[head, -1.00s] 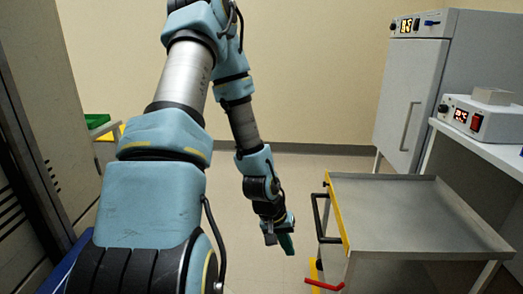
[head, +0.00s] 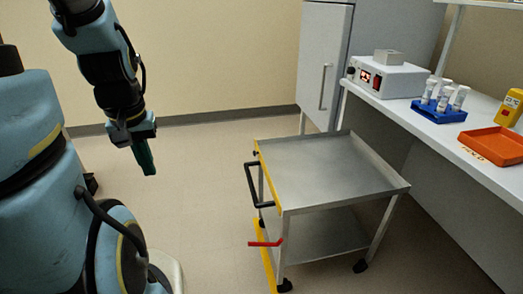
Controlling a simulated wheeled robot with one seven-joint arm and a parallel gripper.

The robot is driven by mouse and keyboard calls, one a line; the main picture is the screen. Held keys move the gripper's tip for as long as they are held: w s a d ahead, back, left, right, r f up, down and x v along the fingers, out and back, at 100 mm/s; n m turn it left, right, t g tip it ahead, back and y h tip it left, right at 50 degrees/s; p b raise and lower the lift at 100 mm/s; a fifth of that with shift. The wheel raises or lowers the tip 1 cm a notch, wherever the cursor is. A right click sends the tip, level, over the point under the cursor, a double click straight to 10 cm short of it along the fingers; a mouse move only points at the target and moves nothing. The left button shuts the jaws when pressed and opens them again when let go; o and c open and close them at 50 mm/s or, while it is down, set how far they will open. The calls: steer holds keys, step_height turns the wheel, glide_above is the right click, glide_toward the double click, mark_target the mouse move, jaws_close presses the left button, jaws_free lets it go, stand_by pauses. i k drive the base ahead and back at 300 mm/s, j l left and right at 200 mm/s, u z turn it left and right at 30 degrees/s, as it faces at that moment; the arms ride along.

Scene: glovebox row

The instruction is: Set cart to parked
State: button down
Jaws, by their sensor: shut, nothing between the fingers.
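The cart (head: 325,165) is a grey metal two-shelf trolley on black casters, standing right of centre in the head view. Its top tray is empty. A yellow edge with a black push handle (head: 262,187) is on its left side. A red lever (head: 265,243) sticks out low at its near left, beside a yellow strip (head: 266,262) low down. My gripper (head: 146,160) is shut and empty, pointing down in the air to the left of the cart, clear of the handle.
A white bench (head: 430,120) along the right holds a white device (head: 388,78), a blue tube rack (head: 438,110) and an orange tray (head: 492,145). A tall grey cabinet (head: 322,60) stands behind the cart. The floor (head: 200,200) between my arm and the cart is clear.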

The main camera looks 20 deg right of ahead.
mark_target(315, 178)
steer(key=k+l+u, duration=0.1)
steer(key=u, duration=0.25)
steer(key=k+l+u, duration=0.1)
steer(key=u, duration=0.25)
steer(key=k+l+u, duration=0.15)
steer(key=u, duration=0.25)
